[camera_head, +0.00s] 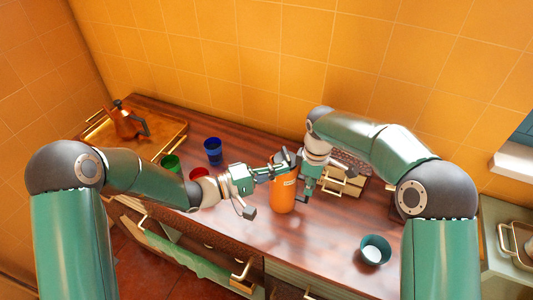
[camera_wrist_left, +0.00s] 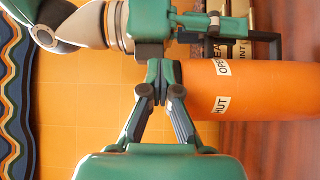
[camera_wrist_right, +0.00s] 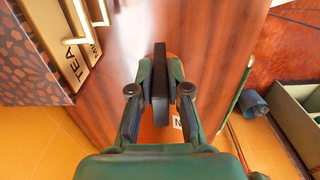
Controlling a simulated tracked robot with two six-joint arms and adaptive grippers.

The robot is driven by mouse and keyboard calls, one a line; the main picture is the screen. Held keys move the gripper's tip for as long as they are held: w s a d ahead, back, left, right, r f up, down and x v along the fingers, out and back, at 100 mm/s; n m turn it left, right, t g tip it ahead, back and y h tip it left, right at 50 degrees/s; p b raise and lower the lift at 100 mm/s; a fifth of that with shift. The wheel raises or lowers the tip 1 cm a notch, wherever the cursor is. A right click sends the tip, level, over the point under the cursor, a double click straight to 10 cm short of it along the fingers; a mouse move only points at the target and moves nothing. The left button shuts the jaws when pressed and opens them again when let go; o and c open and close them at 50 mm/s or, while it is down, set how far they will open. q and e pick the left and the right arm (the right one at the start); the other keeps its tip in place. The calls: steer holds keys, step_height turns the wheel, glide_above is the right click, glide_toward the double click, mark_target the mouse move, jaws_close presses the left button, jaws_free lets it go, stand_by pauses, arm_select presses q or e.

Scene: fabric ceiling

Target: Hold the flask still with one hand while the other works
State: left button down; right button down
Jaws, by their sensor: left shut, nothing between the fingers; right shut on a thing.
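The orange flask (camera_head: 284,196) stands upright on the wooden counter. It lies sideways across the left wrist view (camera_wrist_left: 265,92), with labels reading "OPEN" and partly "SHUT". My left gripper (camera_head: 281,168) is at the flask's top; its fingers (camera_wrist_left: 158,92) are shut with nothing between them. Whether they touch the top is unclear. My right gripper (camera_head: 301,186) is at the flask's right side. In the right wrist view its fingers (camera_wrist_right: 159,88) are shut on the flask's dark upright handle (camera_wrist_right: 159,70), with the orange body partly hidden behind.
A copper kettle (camera_head: 127,122) stands on a tray at the back left. A blue cup (camera_head: 213,151), a green cup (camera_head: 170,163) and a red cup (camera_head: 199,173) stand left of the flask. A teal bowl (camera_head: 375,243) is front right. A "TEA" drawer box (camera_wrist_right: 85,55) stands close behind my right gripper.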

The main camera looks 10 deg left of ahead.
arm_select(q)
steer(key=shift+s+d, duration=0.1)
steer(key=shift+d, duration=0.15)
arm_select(e)
steer(key=shift+a, duration=0.1)
arm_select(q)
steer(key=shift+a, duration=0.1)
stand_by(0.3)
steer(key=s+a, duration=0.7)
steer(key=s, duration=0.4)
arm_select(e)
steer(key=shift+r, duration=0.1)
steer(key=c, duration=1.1)
jaws_free()
steer(key=shift+o, duration=0.2)
